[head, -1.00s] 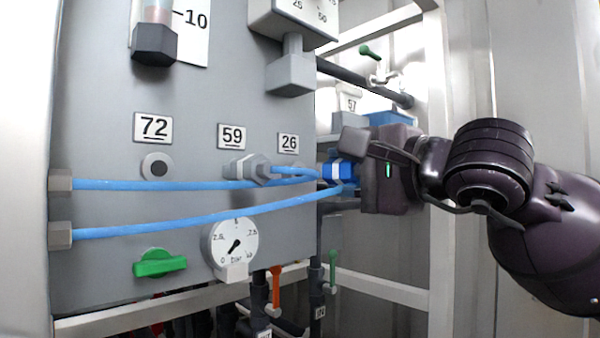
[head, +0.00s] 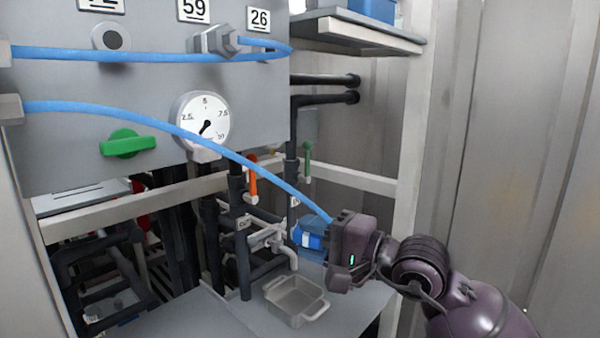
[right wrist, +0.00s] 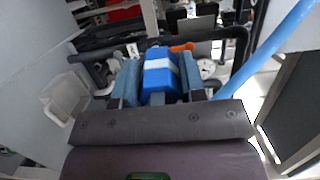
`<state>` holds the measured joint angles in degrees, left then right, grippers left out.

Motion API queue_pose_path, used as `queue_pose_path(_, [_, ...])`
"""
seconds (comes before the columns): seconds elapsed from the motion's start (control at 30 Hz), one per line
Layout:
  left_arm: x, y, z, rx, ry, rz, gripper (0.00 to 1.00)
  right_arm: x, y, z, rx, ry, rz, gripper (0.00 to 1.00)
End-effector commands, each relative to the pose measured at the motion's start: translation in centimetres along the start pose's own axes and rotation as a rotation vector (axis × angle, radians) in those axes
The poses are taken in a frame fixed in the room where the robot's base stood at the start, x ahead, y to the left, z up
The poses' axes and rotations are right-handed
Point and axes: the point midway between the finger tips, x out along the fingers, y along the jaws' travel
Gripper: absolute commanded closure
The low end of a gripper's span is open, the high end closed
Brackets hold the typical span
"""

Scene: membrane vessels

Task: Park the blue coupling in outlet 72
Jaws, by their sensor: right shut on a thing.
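The blue coupling (head: 308,238) has a pale band and sits on the end of the lower blue hose (head: 215,145). My right gripper (head: 318,232) is shut on it, low and to the right of the panel, over the grey shelf. In the right wrist view the coupling (right wrist: 159,72) lies between the two fingers (right wrist: 160,88). Outlet 72 (head: 111,37) is a round port with a dark centre at the panel's upper left, with nothing in it. Its number plate (head: 100,4) is cut off by the top edge. My left gripper is not in view.
The upper blue hose (head: 130,55) loops to a grey fitting (head: 214,40) under plate 59. A gauge (head: 202,120) and a green handle (head: 125,143) are on the panel. A tap (head: 286,252) and a grey tray (head: 296,298) are by the gripper.

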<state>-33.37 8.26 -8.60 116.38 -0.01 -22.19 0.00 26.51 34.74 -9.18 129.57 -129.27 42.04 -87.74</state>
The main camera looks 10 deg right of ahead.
Motion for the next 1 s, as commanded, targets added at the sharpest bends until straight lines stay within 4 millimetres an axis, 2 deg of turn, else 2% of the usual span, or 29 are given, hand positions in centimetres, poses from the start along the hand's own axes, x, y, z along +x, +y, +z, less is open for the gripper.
queue_pose_path(0.03, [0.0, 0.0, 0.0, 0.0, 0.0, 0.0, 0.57, -0.6, 2.2, -0.2, 0.014, 0.015, 0.009, 1.0])
queue_pose_path(0.1, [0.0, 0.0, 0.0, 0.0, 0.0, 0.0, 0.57, -1.3, 4.5, -0.3, 0.014, 0.033, 0.01, 1.0])
queue_pose_path(0.3, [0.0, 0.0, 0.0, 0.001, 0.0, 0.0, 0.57, -4.1, 10.7, -0.3, 0.013, 0.115, 0.012, 1.0])
queue_pose_path(0.5, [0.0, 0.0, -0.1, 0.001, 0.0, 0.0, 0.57, -7.2, 15.7, -0.1, 0.008, 0.216, 0.013, 1.0])
queue_pose_path(0.7, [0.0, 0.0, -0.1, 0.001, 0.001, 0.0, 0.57, -9.3, 18.3, 0.1, 0.002, 0.283, 0.012, 1.0])
queue_pose_path(1.0, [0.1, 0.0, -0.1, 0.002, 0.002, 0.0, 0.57, -9.8, 18.9, 0.1, -0.002, 0.301, 0.011, 1.0])
